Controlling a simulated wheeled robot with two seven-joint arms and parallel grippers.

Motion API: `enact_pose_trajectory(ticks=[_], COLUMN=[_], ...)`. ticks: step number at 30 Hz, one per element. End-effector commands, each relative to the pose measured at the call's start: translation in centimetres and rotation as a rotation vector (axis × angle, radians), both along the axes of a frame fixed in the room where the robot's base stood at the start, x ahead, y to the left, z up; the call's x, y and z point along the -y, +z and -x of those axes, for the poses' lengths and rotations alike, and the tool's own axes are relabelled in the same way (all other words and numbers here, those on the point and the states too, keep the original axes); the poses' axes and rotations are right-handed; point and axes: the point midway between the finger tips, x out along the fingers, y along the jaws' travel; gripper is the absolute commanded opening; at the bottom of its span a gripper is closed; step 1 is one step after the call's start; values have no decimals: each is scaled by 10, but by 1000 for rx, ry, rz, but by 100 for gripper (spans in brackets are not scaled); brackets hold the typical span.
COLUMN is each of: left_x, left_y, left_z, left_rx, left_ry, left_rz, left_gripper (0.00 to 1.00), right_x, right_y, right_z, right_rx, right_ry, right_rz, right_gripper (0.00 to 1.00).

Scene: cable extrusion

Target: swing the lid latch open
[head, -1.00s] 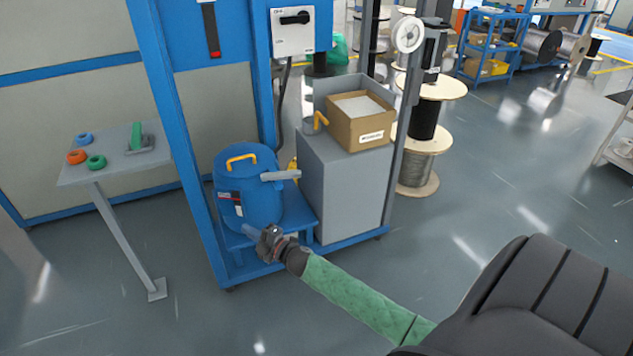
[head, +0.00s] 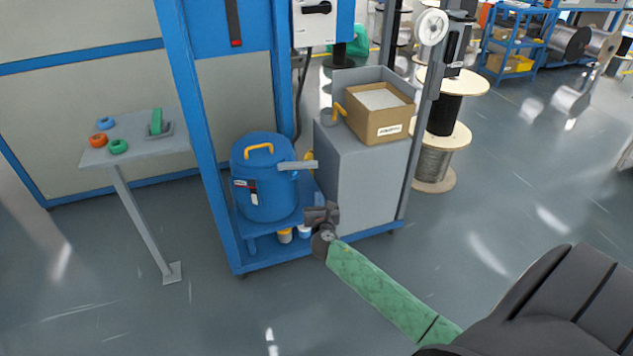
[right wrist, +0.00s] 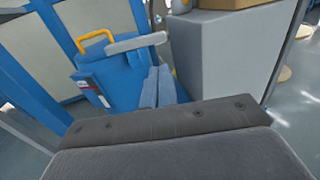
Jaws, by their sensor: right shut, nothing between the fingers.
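A blue drum (head: 265,190) with a yellow lid handle (head: 258,149) stands on a low blue shelf. The light grey lid latch (head: 298,165) sticks out to the right from the drum's top edge. In the right wrist view the latch (right wrist: 137,42) crosses above the blue drum (right wrist: 118,85). My right gripper (head: 318,210) is at the drum's lower right, below the latch and apart from it. Its fingers (right wrist: 158,88) are together and empty. My left gripper is not in view.
A grey cabinet (head: 370,180) with a cardboard box (head: 380,118) stands right of the drum. A blue post (head: 205,130) rises at its left. A side table (head: 150,145) holds coloured rings. Open floor lies in front.

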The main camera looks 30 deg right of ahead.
Motion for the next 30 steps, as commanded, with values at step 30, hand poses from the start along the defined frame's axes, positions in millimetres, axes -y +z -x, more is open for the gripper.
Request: enact_pose_trajectory(ticks=[30], left_x=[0], left_y=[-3], left_z=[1], left_rx=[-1], left_ry=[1], left_rz=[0], left_gripper=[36], right_x=[63], right_y=[0], right_z=[-120], right_rx=[2], right_ry=[2], right_rz=[-4], right_gripper=[0])
